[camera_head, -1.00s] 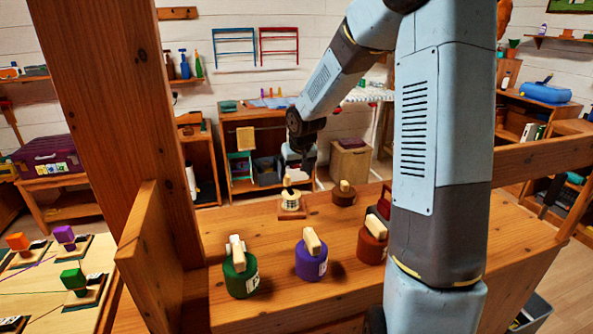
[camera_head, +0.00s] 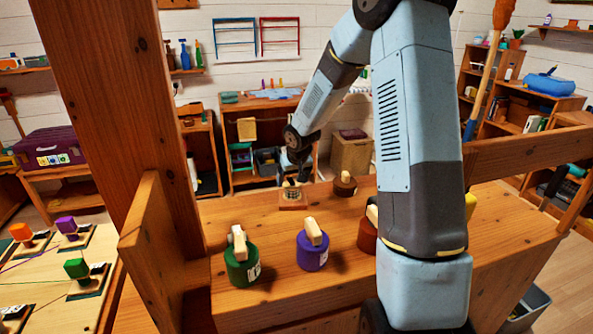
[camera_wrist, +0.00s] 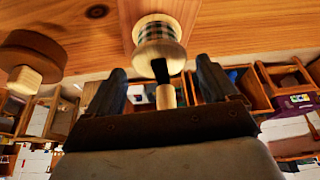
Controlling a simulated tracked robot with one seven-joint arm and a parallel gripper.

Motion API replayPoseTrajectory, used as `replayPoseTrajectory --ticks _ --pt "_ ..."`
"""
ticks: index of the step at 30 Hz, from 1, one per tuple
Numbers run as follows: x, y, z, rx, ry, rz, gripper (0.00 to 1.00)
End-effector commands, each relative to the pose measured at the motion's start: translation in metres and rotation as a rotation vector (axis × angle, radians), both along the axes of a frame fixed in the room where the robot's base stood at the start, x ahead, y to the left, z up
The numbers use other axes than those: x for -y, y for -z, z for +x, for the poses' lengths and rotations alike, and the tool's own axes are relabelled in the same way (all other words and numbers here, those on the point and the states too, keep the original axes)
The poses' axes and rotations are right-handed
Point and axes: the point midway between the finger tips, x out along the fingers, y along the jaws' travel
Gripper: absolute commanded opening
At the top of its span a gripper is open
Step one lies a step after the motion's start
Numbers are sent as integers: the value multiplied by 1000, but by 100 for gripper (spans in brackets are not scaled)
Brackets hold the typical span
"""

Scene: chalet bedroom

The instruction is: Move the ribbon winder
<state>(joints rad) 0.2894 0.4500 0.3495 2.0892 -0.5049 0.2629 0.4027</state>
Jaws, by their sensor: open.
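The ribbon winder (camera_head: 291,197) is a pale wooden spool wound with dark plaid ribbon, on a square wooden base on the bench top. In the wrist view the winder (camera_wrist: 158,28) has a pale flange and a short wooden peg handle toward me. My gripper (camera_head: 297,178) is just above it, pointing down, and hides part of its top. In the wrist view my gripper (camera_wrist: 160,68) is open, with one finger on each side of the handle. I cannot tell whether either finger touches it.
A brown knobbed cylinder (camera_head: 345,186) stands close by at the right. Green (camera_head: 241,266) and purple (camera_head: 312,254) ones stand nearer, and a red one (camera_head: 367,238) is partly behind my arm. A wooden post (camera_head: 120,95) and upright board (camera_head: 160,240) border the bench's left.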

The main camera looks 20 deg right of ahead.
Motion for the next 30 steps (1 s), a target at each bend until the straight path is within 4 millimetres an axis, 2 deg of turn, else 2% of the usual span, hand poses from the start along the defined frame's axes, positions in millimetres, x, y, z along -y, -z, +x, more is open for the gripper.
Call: replayPoseTrajectory --ticks 3,9,15,23,30 --pt "-1 18 7 -1 -1 0 87" --pt "-1 37 15 0 0 0 87" --pt "-1 44 18 0 1 0 87" --pt "-1 44 19 1 2 1 87" --pt "0 44 19 1 2 1 66"
